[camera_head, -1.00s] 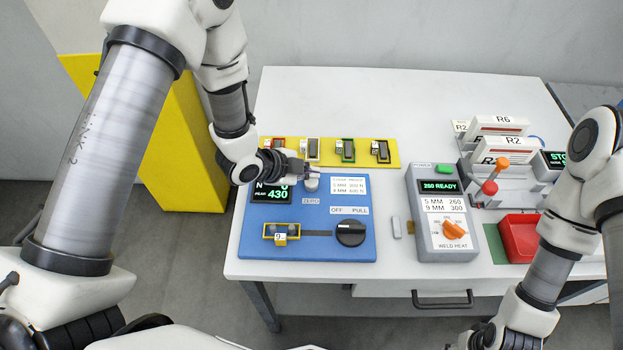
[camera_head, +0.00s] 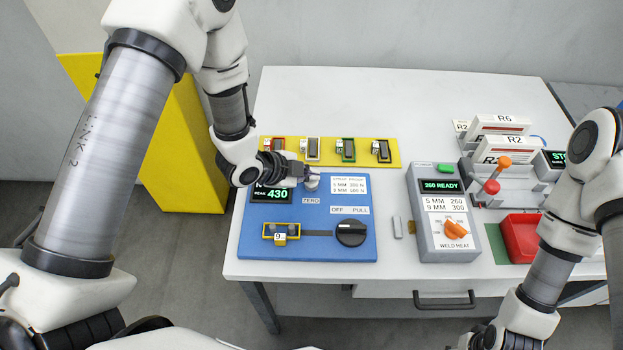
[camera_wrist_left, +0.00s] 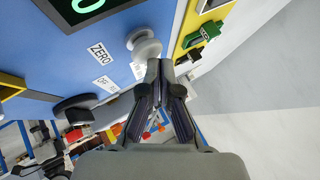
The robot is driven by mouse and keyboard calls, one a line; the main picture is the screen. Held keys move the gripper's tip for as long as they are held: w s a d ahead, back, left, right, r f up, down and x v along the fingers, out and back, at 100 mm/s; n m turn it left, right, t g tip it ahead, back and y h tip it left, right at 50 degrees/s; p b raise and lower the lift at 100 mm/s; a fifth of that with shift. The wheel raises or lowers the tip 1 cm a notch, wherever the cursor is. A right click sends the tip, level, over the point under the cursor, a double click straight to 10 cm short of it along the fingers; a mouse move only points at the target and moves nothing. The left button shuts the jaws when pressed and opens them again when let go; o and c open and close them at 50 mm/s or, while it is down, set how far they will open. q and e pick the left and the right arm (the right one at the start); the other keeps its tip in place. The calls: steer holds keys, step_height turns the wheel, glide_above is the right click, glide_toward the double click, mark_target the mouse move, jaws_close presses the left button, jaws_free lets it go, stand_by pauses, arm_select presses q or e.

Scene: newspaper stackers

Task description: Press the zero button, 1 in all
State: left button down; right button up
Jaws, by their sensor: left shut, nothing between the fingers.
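The zero button (camera_head: 312,184) is a pale grey round knob on the blue panel (camera_head: 300,220), just above the ZERO label (camera_head: 311,201). My left gripper (camera_head: 308,176) is shut and empty, with its fingertips right at the button and partly hiding it. In the left wrist view the button (camera_wrist_left: 145,45) stands out from the panel by the ZERO label (camera_wrist_left: 100,53). The closed fingertips (camera_wrist_left: 160,68) lie close beside or over its edge; I cannot tell whether they touch. My right gripper is out of view.
A black rotary knob (camera_head: 351,233) and a small yellow fixture (camera_head: 281,233) are on the same panel. A yellow strip (camera_head: 362,151) with several clips lies behind. The grey weld heat box (camera_head: 447,245) and a red bin (camera_head: 520,236) stand to the right.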

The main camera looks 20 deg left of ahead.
arm_select(q)
steer(key=shift+f+b, duration=0.3)
steer(key=shift+f, duration=0.1)
stand_by(0.5)
steer(key=shift+r+p, duration=0.65)
steer(key=shift+r, duration=0.25)
step_height(320, 180, up, 5)
steer(key=p, duration=0.4)
stand_by(0.6)
